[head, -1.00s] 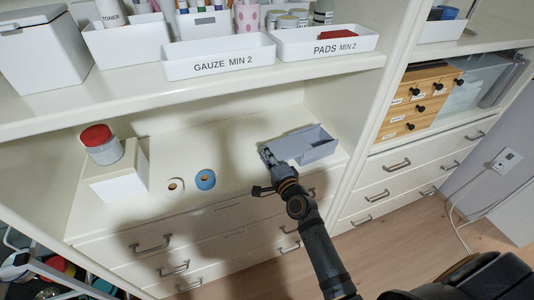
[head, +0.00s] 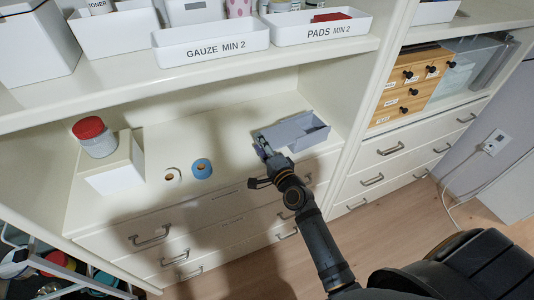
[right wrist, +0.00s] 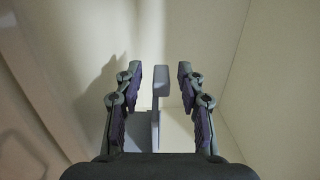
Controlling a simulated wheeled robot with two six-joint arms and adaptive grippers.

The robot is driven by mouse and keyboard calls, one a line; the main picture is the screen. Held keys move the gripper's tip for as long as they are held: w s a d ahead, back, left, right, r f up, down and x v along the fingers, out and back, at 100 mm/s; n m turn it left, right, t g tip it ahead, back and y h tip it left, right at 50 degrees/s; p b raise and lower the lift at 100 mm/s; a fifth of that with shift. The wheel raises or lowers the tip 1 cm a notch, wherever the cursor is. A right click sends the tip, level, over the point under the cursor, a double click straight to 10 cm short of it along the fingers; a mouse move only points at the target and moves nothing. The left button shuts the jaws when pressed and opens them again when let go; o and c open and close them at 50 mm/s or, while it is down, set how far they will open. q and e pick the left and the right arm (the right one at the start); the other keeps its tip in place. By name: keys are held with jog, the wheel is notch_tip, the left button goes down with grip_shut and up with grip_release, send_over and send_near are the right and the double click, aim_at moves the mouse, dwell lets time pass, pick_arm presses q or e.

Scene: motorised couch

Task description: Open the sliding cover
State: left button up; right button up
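A grey box (head: 312,137) with a sliding cover (head: 288,131) stands on the lower shelf in the head view. The cover lies over the left part; the right part of the box is open at the top. My right gripper (head: 264,160) is at the box's left front end. In the right wrist view my right gripper (right wrist: 158,85) is open, its fingers on either side of an upright grey tab (right wrist: 161,82), with gaps on both sides. The tab appears to belong to the cover. My left gripper is out of view.
An upper shelf (head: 200,78) with white bins overhangs. The shelf between is clear.

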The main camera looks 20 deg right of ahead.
jog(key=s+d, duration=0.1)
jog(key=s, duration=0.9)
jog(key=shift+s+d, duration=0.15)
jog(key=shift+s, duration=0.15)
jog(key=shift+r, duration=0.1)
